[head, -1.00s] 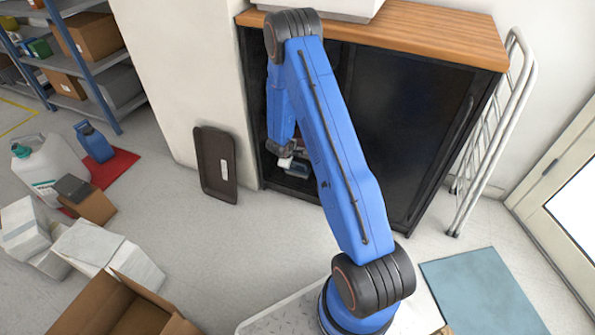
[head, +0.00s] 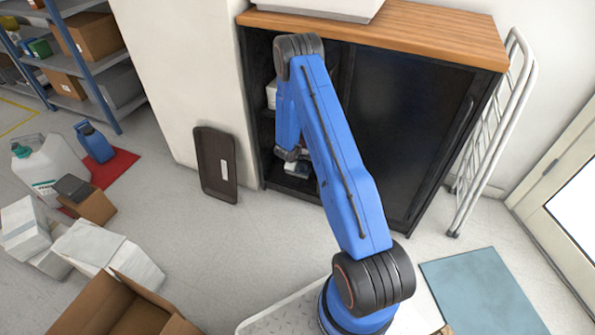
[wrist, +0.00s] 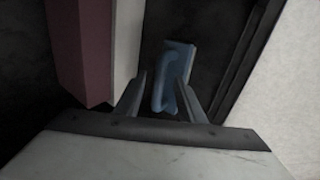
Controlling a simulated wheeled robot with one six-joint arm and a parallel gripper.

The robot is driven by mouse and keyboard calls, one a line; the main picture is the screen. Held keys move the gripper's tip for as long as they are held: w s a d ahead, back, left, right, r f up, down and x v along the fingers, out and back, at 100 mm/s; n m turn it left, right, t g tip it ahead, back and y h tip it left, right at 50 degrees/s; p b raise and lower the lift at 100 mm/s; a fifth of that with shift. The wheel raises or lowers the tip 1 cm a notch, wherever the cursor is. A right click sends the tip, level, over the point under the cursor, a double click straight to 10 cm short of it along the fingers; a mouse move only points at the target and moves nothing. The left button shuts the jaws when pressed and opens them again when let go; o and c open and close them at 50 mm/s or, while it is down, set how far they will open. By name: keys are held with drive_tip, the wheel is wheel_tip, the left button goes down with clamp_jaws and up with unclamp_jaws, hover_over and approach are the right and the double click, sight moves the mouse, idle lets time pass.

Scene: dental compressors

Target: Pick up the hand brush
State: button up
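A blue, narrow object that looks like the hand brush (wrist: 174,76) lies in the dim cabinet, in the middle of the wrist view. My gripper (wrist: 164,84) is open, with one finger on each side of the brush's near end. A gap shows beside the left finger; I cannot tell whether the right finger touches it. The brush's far part reaches beyond the fingertips. In the head view, my arm reaches into the cabinet's open left side and largely hides the gripper and the brush.
A maroon box (wrist: 82,45) and a pale box side stand close left of my gripper. A dark frame edge and a pale wall (wrist: 285,90) are at the right. The black cabinet (head: 400,130) has a wooden top (head: 430,32). A brown tray (head: 216,165) leans on the wall.

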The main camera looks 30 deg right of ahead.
clamp_jaws()
wheel_tip(320, 180, up, 10)
idle(0.8)
idle(0.3)
